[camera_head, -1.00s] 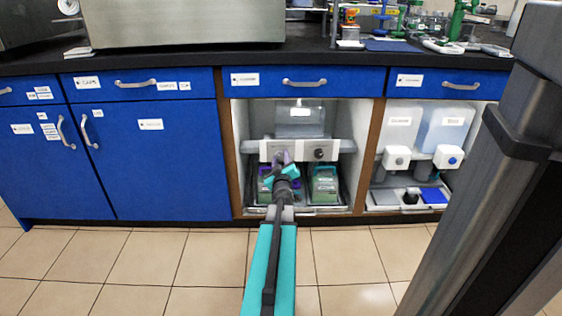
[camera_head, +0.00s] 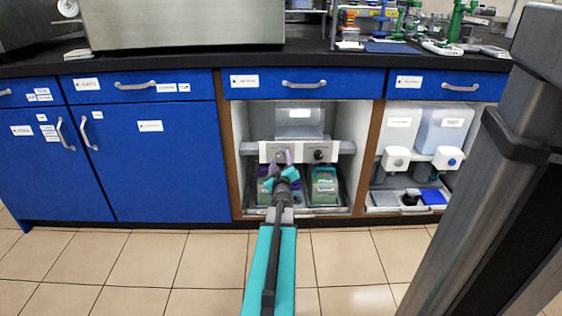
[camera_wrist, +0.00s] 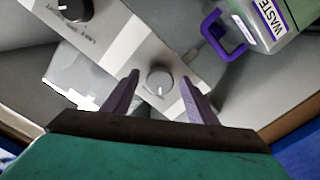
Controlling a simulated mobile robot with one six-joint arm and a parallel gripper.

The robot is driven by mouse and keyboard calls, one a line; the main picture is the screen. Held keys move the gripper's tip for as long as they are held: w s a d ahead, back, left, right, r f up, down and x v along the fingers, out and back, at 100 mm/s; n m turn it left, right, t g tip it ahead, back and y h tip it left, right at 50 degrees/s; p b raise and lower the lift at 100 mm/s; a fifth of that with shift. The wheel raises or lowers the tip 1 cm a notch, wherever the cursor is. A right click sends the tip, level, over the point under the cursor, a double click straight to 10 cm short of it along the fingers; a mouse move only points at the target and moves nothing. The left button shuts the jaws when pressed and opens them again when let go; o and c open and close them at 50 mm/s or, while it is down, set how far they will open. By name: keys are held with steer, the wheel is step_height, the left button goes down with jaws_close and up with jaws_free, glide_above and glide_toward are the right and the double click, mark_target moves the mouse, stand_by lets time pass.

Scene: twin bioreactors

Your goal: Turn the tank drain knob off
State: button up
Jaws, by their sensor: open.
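In the wrist view, a round grey knob (camera_wrist: 159,84) on a pale panel (camera_wrist: 135,50) sits between the two purple fingers of my gripper (camera_wrist: 158,97). The fingers are apart on either side of it; I cannot tell whether they touch it. A black knob (camera_wrist: 75,8) is at the upper left on the same panel. Small print by it is unreadable, so I cannot tell which knob is the tank drain. In the head view, my gripper (camera_head: 281,168) is in the open cabinet bay, by the left knob (camera_head: 279,156) of the panel; the right knob (camera_head: 319,155) is dark.
A clear tank (camera_head: 300,122) stands above the panel. Green-topped containers (camera_head: 325,187) sit in trays below. A container labelled WASTE (camera_wrist: 262,25), with a purple handle, is close by in the wrist view. Wooden cabinet sides (camera_head: 369,150) bound the bay; the floor in front is clear.

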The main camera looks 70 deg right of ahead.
steer(key=p+v, duration=0.4)
steer(key=v, duration=0.4)
steer(key=shift+a, duration=0.2)
steer(key=shift+s+a+r+p, duration=0.1)
steer(key=shift+s+r+p, duration=0.05)
steer(key=shift+p, duration=0.2)
steer(key=p+v, duration=0.4)
steer(key=p, duration=0.4)
steer(key=shift+s+a+p, duration=0.15)
steer(key=shift+a+p, duration=0.15)
steer(key=shift+a, duration=0.1)
stand_by(0.5)
